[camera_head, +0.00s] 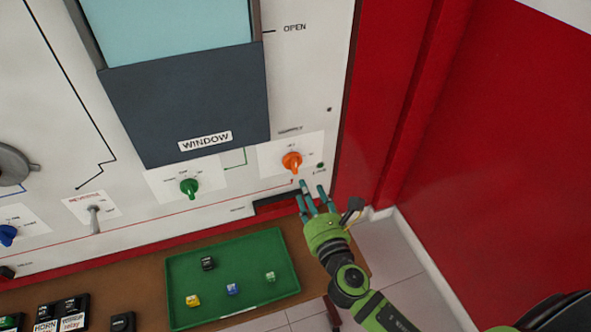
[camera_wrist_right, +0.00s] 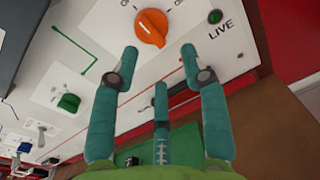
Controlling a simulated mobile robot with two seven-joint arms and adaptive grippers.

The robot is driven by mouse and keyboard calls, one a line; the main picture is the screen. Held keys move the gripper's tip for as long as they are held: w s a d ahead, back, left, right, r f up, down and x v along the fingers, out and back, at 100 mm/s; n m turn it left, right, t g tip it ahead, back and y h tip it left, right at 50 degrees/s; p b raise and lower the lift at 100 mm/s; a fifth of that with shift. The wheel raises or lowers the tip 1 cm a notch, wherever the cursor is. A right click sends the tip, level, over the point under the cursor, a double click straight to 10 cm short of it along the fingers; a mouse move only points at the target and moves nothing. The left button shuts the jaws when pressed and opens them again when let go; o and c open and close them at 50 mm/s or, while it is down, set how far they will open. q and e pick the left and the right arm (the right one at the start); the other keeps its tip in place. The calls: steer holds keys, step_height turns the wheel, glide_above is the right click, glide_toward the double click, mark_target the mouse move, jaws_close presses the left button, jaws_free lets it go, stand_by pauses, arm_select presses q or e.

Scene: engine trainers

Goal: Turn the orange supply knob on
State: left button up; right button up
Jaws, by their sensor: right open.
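The orange supply knob (camera_head: 292,162) is on a white plate on the upright panel, right of the green knob. In the right wrist view the orange knob (camera_wrist_right: 151,27) sits just beyond my fingertips, with a round green light marked LIVE (camera_wrist_right: 215,17) to its right. My right gripper (camera_head: 315,190) is below the knob, its teal fingers pointing up at the panel. In the wrist view my right gripper (camera_wrist_right: 160,65) has its fingers spread, with nothing between them, apart from the knob. My left gripper is not in view.
A green knob (camera_head: 189,187), a grey toggle lever (camera_head: 94,217) and a blue knob (camera_head: 8,235) are on the panel to the left. A green tray (camera_head: 185,310) with several small blocks lies on the brown shelf below. A red wall (camera_head: 500,170) stands at the right.

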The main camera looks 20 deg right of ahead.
mark_target(294, 169)
steer(key=shift+n+y, duration=0.3)
steer(key=shift+n, duration=0.6)
steer(key=w, duration=0.5)
steer(key=w+a+p, duration=0.1)
steer(key=w, duration=0.1)
steer(key=shift+w+r, duration=0.15)
steer(key=shift+r, duration=0.2)
jaws_close()
